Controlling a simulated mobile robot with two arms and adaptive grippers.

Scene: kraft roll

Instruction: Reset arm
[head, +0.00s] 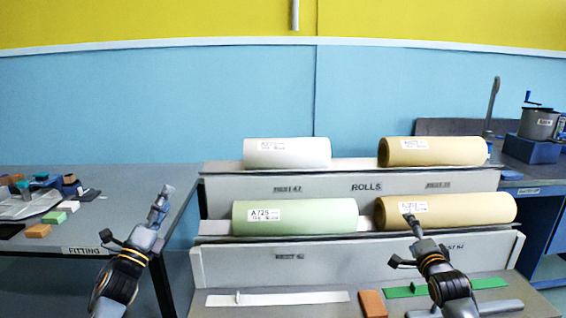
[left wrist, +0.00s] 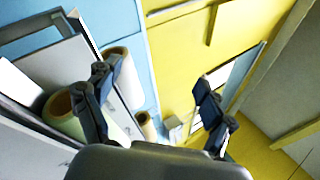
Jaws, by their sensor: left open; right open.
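My left gripper (head: 137,213) is open and empty, raised in front of the gap between the fitting table and the roll rack. In the left wrist view its fingers (left wrist: 152,85) stand wide apart with nothing between them. My right gripper (head: 403,240) is open in front of the lower right kraft roll (head: 470,209). One fingertip overlaps that roll's label in the picture; I cannot tell whether it touches. A green roll (head: 320,217) lies beside it on the lower shelf. A white roll (head: 287,153) and another kraft roll (head: 440,151) lie on the upper shelf.
The grey roll rack (head: 350,245) has a front ledge with a white strip (head: 300,298), an orange block (head: 372,303) and a green strip (head: 480,287). The fitting table (head: 90,238) at left holds several small blocks. A blue bench (head: 540,180) with a metal pot stands at right.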

